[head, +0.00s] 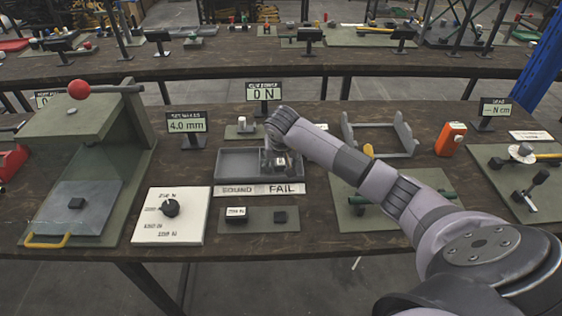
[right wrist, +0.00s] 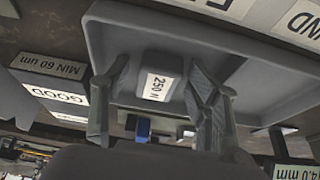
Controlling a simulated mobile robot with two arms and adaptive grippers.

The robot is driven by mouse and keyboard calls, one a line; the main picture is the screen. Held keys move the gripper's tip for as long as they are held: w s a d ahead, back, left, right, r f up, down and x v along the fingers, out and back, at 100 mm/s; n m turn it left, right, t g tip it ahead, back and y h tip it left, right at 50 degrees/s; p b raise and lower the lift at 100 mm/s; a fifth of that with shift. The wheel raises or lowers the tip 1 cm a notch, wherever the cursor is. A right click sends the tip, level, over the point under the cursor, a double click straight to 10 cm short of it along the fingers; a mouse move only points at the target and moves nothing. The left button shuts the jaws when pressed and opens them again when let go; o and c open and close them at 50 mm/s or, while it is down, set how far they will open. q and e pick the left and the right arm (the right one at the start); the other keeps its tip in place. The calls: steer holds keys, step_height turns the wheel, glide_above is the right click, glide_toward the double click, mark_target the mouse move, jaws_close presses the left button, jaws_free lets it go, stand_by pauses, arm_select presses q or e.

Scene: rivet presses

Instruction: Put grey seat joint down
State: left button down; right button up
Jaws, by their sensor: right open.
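A small grey block with a white "250 N" label, which I take to be the grey seat joint (right wrist: 158,84), is in the grey tray (right wrist: 110,30). In the right wrist view it lies between the two fingers of my right gripper (right wrist: 158,72), which are apart with a gap on each side. In the head view my right gripper (head: 278,164) points down into the right part of the tray (head: 233,164), behind the FAIL label (head: 282,189). The gripper partly hides the block there. My left gripper is not in view.
A green press with a red knob (head: 79,90) stands at left. A white dial plate (head: 169,217) and a green mat with dark blocks (head: 258,227) lie in front of the tray. A grey cradle (head: 380,153) and orange device (head: 450,138) are at right. The tray's left part is empty.

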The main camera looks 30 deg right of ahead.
steer(key=shift+r, duration=0.6)
steer(key=b+v, duration=0.1)
steer(key=v, duration=1)
steer(key=shift+s+a, duration=0.15)
steer(key=shift+s, duration=0.05)
steer(key=shift+r, duration=0.1)
